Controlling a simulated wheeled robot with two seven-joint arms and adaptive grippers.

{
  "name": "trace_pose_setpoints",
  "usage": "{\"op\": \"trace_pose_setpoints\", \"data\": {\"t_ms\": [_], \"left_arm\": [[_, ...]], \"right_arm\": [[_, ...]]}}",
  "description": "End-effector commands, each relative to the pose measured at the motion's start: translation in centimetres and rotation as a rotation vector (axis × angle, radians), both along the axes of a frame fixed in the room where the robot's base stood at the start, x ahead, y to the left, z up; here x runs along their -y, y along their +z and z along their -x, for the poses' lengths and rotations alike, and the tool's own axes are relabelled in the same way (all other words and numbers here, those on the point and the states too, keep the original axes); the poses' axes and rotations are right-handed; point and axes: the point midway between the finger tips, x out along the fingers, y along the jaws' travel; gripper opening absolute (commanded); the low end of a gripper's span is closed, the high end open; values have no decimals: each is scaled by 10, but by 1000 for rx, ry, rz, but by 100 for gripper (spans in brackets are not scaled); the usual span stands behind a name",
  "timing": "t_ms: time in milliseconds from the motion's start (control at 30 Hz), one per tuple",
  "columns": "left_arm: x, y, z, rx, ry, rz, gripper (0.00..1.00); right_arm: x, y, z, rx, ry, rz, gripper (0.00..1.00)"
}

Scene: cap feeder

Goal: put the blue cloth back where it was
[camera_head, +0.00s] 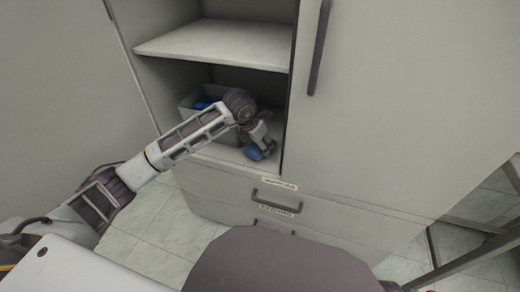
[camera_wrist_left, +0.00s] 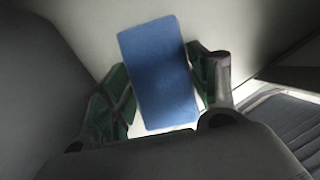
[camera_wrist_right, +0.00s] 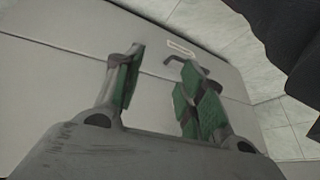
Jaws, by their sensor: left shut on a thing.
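The blue cloth (camera_head: 255,153) is a small flat blue block low in the open cabinet compartment, near its front right. In the left wrist view the cloth (camera_wrist_left: 158,70) is upright between the green-padded fingers. My left gripper (camera_head: 264,146) is shut on it. In the head view I cannot tell whether the cloth touches the compartment floor. My right gripper (camera_wrist_right: 163,62) shows only in the right wrist view, with its fingers apart and nothing between them.
A grey bin (camera_head: 189,113) with blue things (camera_head: 205,103) stands in the same compartment, partly behind my left arm. A shelf (camera_head: 220,42) is above. A closed door (camera_head: 400,90) is to the right. Drawers with a dark handle (camera_head: 277,203) are below.

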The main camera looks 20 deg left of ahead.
Motion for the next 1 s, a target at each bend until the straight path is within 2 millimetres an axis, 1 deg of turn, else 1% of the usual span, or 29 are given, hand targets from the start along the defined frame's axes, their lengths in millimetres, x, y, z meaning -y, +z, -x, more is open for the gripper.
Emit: {"op": "trace_pose_setpoints", "data": {"t_ms": [33, 100, 200, 700, 733, 900, 1000], "left_arm": [[0, -8, 0, -1, 1, 1, 38], [0, -15, 0, -1, 1, 1, 38], [0, -21, 0, -2, 1, 0, 38], [0, -24, 0, -1, 0, 0, 38], [0, -25, 0, -1, 0, 0, 61], [0, -24, 0, -1, 1, 0, 82], [0, -24, 0, -1, 0, 0, 82]], "right_arm": [[-1, -14, 3, -3, -1, -5, 40], [-3, -21, 3, 4, -4, -15, 40], [-4, -26, 3, 14, -9, -26, 40], [-5, -28, 1, 23, -14, -34, 40], [-5, -28, 1, 25, -15, -36, 40], [-5, -29, 1, 23, -15, -34, 40], [-5, -29, 2, 22, -15, -34, 40]]}}
